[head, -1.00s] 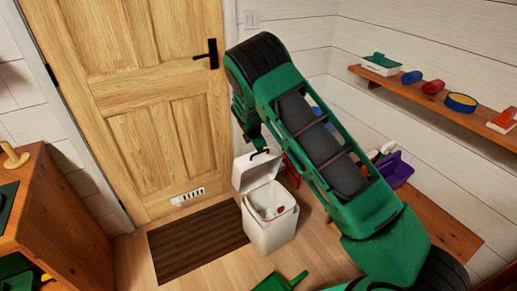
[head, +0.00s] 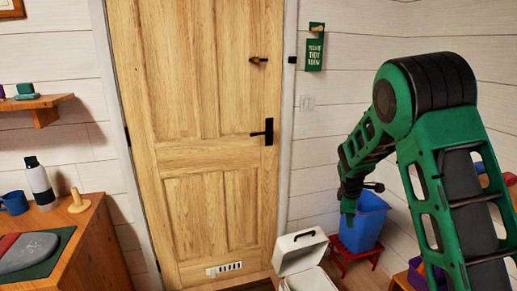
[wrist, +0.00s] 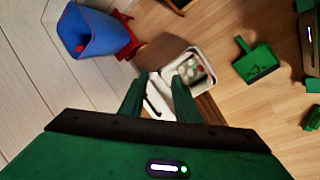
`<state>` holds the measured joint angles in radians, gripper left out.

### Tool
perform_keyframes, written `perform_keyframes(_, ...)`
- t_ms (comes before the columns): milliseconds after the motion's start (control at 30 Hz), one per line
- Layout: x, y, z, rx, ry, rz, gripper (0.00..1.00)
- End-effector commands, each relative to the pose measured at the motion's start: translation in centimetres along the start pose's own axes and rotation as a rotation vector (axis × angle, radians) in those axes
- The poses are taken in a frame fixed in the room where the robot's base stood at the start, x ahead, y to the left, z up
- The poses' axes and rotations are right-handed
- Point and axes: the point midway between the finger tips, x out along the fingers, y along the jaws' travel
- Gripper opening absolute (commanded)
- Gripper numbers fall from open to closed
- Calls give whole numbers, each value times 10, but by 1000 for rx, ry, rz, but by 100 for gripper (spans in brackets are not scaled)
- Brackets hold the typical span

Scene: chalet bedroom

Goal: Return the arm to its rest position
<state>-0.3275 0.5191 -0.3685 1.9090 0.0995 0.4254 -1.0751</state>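My green arm (head: 450,170) rises on the right of the head view, bent at a high black joint. Its far end hangs down to my gripper (head: 348,218), in front of a blue bin. In the wrist view my gripper (wrist: 157,86) has its two green fingers apart, with nothing held between them. Beyond the fingers, the white lidded bin (wrist: 196,56) stands on the floor with its lid open and small items inside. It also shows in the head view (head: 300,262), cut by the bottom edge.
The blue bin (head: 372,225) stands on a red stool (head: 347,259) by the wall; the bin also shows in the wrist view (wrist: 90,32). A closed wooden door (head: 200,130) fills the middle. A wooden cabinet (head: 95,250) stands left. A green dustpan (wrist: 256,62) lies on the floor.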

Motion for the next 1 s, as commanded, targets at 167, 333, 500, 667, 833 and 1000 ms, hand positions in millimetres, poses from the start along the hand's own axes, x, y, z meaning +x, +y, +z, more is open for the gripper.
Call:
perform_keyframes(167, -52, -19, 72, 276, -18, -73, 29)
perform_keyframes(333, -96, -50, 132, 525, -42, -140, 29)
perform_keyframes(500, -137, -91, 185, 766, -73, -202, 29)
perform_keyframes(667, -172, -138, 226, 983, -108, -256, 29)
perform_keyframes(833, -205, -193, 262, 1207, -153, -307, 29)
perform_keyframes(1000, -229, -250, 287, 1407, -204, -348, 29)
